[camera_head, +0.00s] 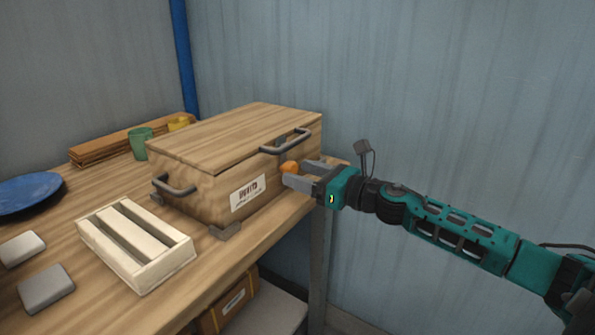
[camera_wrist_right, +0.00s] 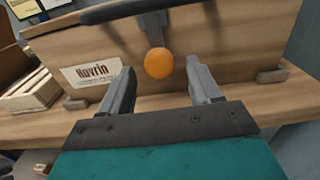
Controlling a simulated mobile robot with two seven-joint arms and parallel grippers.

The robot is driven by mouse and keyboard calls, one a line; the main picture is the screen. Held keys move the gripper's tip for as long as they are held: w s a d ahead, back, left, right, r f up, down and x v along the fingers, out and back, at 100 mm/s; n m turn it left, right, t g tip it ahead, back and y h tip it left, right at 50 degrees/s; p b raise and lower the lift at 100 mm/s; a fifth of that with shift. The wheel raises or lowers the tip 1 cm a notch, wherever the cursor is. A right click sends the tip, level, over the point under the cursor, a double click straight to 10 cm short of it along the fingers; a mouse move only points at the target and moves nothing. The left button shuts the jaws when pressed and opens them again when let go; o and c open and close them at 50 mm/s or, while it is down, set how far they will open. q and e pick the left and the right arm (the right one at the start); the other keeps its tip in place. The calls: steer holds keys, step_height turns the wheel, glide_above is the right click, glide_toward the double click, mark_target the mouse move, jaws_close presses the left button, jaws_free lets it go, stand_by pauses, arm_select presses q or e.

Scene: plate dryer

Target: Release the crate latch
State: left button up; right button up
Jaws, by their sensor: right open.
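A wooden crate (camera_head: 205,190) with a closed lid (camera_head: 235,135) stands on the workbench. An orange round knob (camera_wrist_right: 158,63) sits on the crate's front face, below a dark bar handle (camera_wrist_right: 130,10); the knob also shows in the head view (camera_head: 289,168). I take it to be the latch. My right gripper (camera_head: 300,172) is open, with its fingers pointing at the crate front. In the wrist view the knob lies just ahead of and between the two fingertips (camera_wrist_right: 158,75), and I see no contact. My left gripper is not in view.
A blue wall is behind. A box (camera_head: 228,305) sits on a lower shelf.

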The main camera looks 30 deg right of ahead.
steer(key=shift+x, duration=0.9)
steer(key=shift+c, duration=0.4)
steer(key=c, duration=1)
steer(key=shift+o, duration=0.2)
